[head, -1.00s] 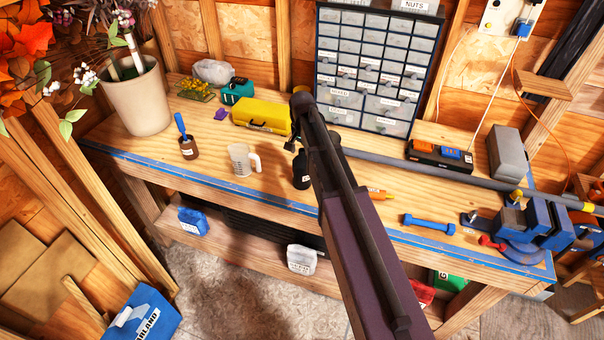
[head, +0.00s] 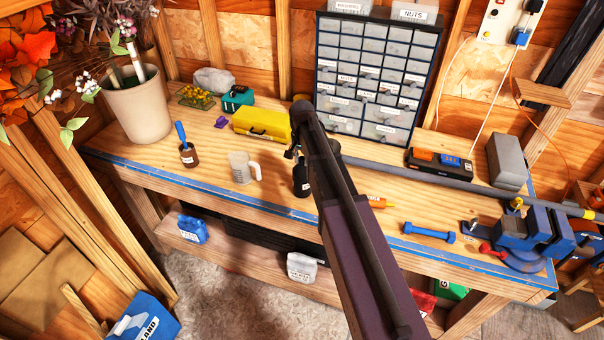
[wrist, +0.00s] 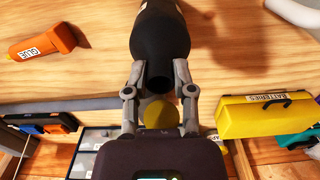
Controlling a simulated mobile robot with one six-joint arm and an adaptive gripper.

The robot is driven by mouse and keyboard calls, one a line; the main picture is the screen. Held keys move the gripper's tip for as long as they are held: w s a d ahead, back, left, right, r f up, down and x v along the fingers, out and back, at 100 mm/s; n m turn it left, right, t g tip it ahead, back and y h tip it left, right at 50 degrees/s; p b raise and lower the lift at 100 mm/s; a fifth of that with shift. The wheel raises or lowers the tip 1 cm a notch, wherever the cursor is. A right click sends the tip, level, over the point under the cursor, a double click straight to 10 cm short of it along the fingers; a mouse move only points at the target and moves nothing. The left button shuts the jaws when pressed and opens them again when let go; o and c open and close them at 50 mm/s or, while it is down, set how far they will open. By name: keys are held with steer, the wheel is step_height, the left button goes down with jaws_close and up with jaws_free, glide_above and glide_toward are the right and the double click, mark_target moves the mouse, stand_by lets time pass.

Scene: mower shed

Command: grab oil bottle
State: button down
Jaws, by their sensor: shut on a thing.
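The oil bottle is a dark bottle (head: 301,182) on the workbench, partly behind my arm in the head view. In the wrist view its black body (wrist: 160,32) and narrow neck reach down between my fingers. My gripper (wrist: 160,88) is shut on the bottle's neck, one finger on each side. A round yellow piece (wrist: 158,114) shows just past the neck; I cannot tell what it belongs to. In the head view my gripper (head: 294,152) is small and partly hidden by my arm. The bottle appears upright on the bench.
An orange glue bottle (head: 376,202) lies to the right, a clear measuring jug (head: 240,168) stands to the left. A yellow batteries case (head: 262,124) and a drawer cabinet (head: 372,75) are behind. A long grey pipe (head: 450,182) crosses the bench at right.

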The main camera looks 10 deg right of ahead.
steer(key=shift+r+p, duration=0.5)
steer(key=shift+p, duration=0.05)
steer(key=shift+r+p, duration=1.35)
steer(key=shift+r, duration=0.05)
steer(key=shift+s+f, duration=0.1)
steer(key=shift+s, duration=0.25)
steer(key=s+r+p, duration=0.1)
steer(key=s, duration=1.3)
steer(key=shift+s+d+r, duration=0.2)
steer(key=shift+s+d, duration=0.05)
steer(key=shift+s, duration=0.35)
